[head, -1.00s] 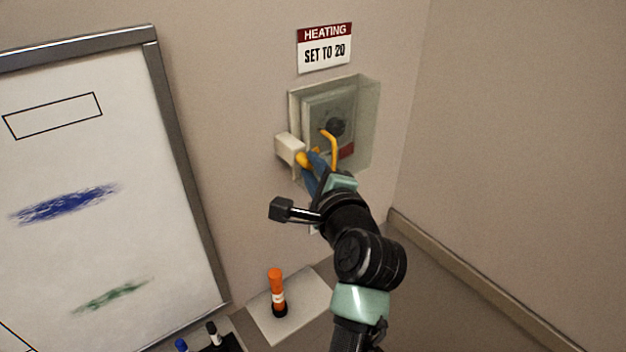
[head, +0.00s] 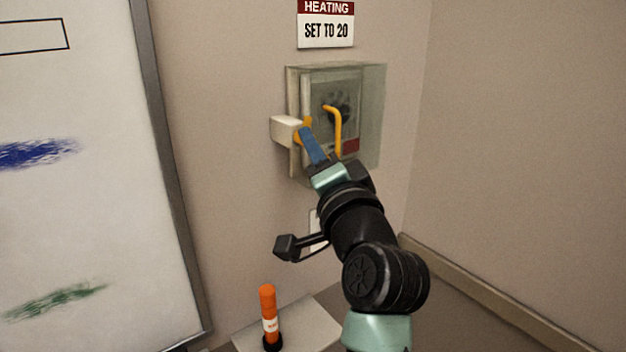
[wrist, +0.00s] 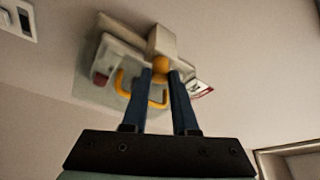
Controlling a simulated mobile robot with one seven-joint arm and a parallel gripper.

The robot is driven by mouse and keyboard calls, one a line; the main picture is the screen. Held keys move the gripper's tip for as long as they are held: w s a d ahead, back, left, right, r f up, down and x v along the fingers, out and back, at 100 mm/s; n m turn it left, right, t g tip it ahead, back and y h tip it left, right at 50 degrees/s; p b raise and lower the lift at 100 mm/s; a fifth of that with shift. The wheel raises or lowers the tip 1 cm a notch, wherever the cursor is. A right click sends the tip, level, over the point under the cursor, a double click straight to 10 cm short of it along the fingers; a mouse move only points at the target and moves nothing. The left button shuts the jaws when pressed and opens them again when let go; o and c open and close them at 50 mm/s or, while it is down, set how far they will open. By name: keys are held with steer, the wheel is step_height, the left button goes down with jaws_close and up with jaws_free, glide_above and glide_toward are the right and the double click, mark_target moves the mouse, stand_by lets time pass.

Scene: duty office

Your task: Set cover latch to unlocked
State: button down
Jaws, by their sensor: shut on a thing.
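A clear cover (head: 372,115) encloses a thermostat with a dark round dial (head: 336,104) on the wall. A yellow handle (head: 337,128) is on the cover's front. A cream latch block (head: 286,130) sits at the cover's left side, with a yellow latch knob (head: 302,130) by it. My gripper (head: 306,138) is at the knob, its blue fingers partly hiding it. In the wrist view the fingers (wrist: 160,78) are shut on the yellow knob (wrist: 160,65), and the cream block (wrist: 162,40) is just beyond. The cover appears closed. The latch's setting cannot be told.
A "HEATING SET TO 20" sign (head: 326,24) hangs above the cover. A whiteboard (head: 85,230) is at the left. An orange marker (head: 268,312) stands on a small pale shelf (head: 308,325) below. A bare side wall (head: 520,140) rises at the right.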

steer(key=n+b, duration=0.1)
steer(key=b, duration=0.1)
steer(key=n+y+b, duration=0.1)
steer(key=n+b, duration=0.1)
steer(key=shift+f+n+y+b, duration=0.2)
steer(key=shift+n+y+b, duration=0.1)
steer(key=shift+b, duration=0.1)
steer(key=shift+r+t, duration=0.1)
steer(key=shift+t, duration=0.2)
steer(key=c, duration=0.7)
jaws_free()
steer(key=b+v, duration=0.3)
steer(key=v, duration=1)
steer(key=shift+d, duration=0.1)
